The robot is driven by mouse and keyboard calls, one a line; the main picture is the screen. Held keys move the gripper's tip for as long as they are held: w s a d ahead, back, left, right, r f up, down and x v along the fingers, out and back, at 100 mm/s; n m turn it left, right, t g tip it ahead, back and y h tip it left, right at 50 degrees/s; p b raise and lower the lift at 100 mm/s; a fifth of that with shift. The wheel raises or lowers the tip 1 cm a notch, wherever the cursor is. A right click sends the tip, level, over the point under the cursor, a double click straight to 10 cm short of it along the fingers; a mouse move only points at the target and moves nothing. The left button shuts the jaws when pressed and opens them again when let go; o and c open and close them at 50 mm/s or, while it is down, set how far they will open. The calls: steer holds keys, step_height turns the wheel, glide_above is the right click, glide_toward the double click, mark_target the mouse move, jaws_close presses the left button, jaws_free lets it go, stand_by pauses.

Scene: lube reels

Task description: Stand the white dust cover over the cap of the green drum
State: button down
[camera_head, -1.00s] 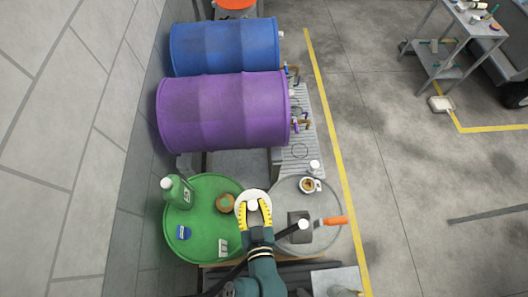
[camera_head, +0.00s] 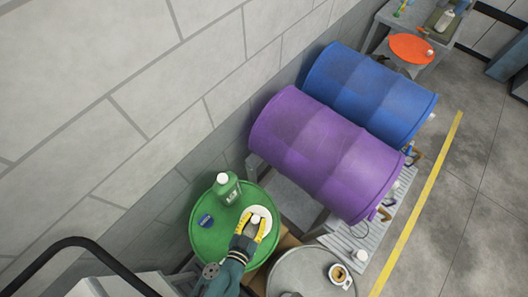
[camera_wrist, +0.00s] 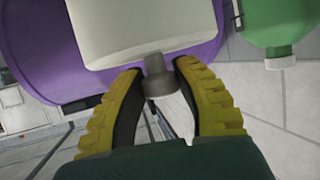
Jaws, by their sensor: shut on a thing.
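The white dust cover (camera_head: 266,215) is over the right part of the green drum's top (camera_head: 222,238) in the head view. My gripper (camera_head: 255,220) is shut on the knob on the cover. In the wrist view my gripper (camera_wrist: 158,78) has its yellow fingers on both sides of the grey knob, and the pale body of the cover (camera_wrist: 143,35) extends beyond them. The drum's cap is not visible, with the cover and gripper over that part of the lid. I cannot tell whether the cover touches the drum or the cap.
A purple drum (camera_head: 325,150) and a blue drum (camera_head: 370,92) lie behind. A grey drum (camera_head: 312,276) stands at right. A block wall is at left.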

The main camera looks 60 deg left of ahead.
mark_target(255, 226)
steer(key=shift+s+d+f+b, duration=0.1)
steer(key=shift+s+f+b, duration=0.05)
steer(key=shift+f+b, duration=2.2)
steer(key=shift+s+f+b, duration=0.1)
steer(key=shift+f+b, duration=1.4)
steer(key=shift+f, duration=1.6)
steer(key=c, duration=0.8)
jaws_free()
steer(key=shift+c, duration=0.2)
steer(key=shift+r+p, duration=1)
steer(key=shift+r, duration=0.05)
steer(key=shift+s+d+b, duration=0.35)
steer(key=shift+s+d, duration=0.1)
steer(key=shift+s, duration=0.15)
steer(key=shift+s+d+b, duration=0.3)
steer(key=shift+s+d, duration=0.1)
steer(key=shift+s, duration=0.2)
steer(key=shift+s+d+r, duration=0.25)
steer(key=shift+s+r, duration=0.05)
steer(key=shift+r, duration=0.05)
